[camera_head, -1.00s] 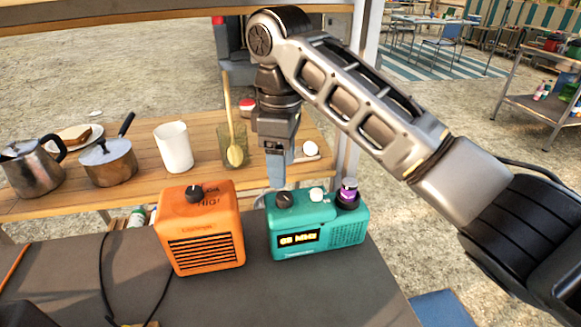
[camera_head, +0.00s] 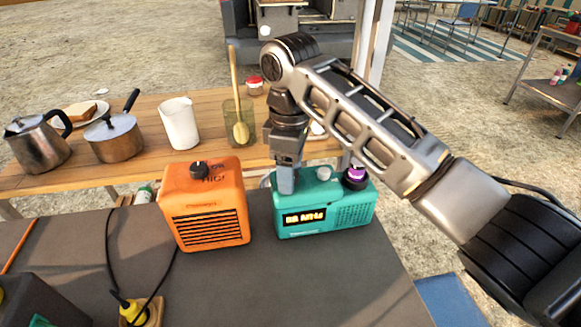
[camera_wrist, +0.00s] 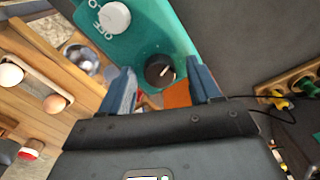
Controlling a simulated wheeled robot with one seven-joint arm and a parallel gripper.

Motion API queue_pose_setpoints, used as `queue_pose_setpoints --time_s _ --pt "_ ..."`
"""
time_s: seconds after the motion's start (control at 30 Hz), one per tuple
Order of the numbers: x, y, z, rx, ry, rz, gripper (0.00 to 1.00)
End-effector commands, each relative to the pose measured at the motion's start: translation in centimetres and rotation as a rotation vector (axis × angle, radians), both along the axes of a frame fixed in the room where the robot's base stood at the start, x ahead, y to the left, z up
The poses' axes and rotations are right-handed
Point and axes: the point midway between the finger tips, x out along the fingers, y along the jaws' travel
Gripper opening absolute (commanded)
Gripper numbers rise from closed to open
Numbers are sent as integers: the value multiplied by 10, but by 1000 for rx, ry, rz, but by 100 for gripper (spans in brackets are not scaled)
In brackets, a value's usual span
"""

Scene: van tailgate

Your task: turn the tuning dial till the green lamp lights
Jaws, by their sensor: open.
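A teal radio (camera_head: 350,217) stands on the grey counter, with a lit amber display (camera_head: 305,216) on its front; the characters are too blurred to read surely. In the wrist view its black dial (camera_wrist: 160,70), with a pale pointer mark, lies between the fingertips of my gripper (camera_wrist: 162,76). A white knob (camera_wrist: 115,18) marked OFF sits beside it on the radio's top. In the head view my gripper (camera_head: 286,184) points down over the radio's left end and hides the black dial. My gripper is open; I cannot tell whether the fingers touch the dial. I see no lit green lamp.
An orange heater (camera_head: 210,235) with a black knob stands close left of the radio. A purple-topped item (camera_head: 356,178) sits at the radio's right end. Behind are a pitcher (camera_head: 180,124), a pan (camera_head: 115,138) and a kettle (camera_head: 38,145).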

Motion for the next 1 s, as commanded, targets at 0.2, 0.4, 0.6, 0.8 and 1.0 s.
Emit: queue_pose_setpoints --time_s 0.2,0.4,0.6,0.8,1.0 --pt "0 0 0 0 0 0 49" --pt "0 0 1 0 0 0 30" --pt "0 0 1 0 0 0 11" --pt "0 0 3 1 1 -17 7" --pt "0 1 8 3 2 -135 7"
